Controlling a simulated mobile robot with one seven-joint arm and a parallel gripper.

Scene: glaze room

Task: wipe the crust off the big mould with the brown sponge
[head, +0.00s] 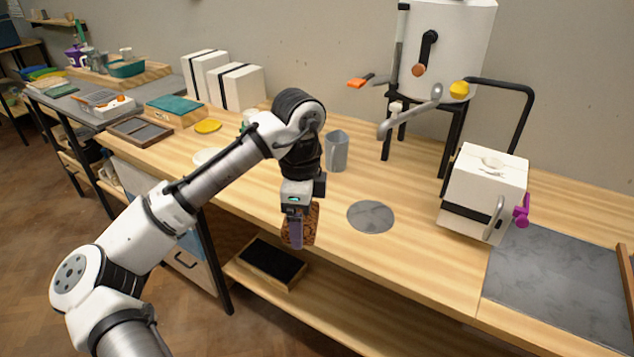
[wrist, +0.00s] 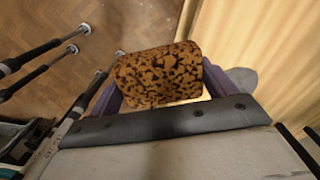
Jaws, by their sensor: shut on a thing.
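My gripper (head: 296,236), with purple fingers, is shut on the brown sponge (head: 313,222), which is speckled with dark spots. In the wrist view the sponge (wrist: 160,75) sits between both fingers. My gripper points down at the table's front edge, left of a grey disc. A white block-shaped mould (head: 462,190) stands to the right, well apart from my gripper. It has a hollow in its top, faint grey marks beside it, a dark band and a purple knob. I cannot tell whether these marks are the crust. White blocks with black straps (head: 240,88) stand at the back left.
The grey disc (head: 371,216) lies flat between my gripper and the mould. A grey cup (head: 337,151) stands behind my gripper. A white drum on black legs (head: 445,50), with a tap, stands at the back. A grey slab (head: 560,285) lies at the right.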

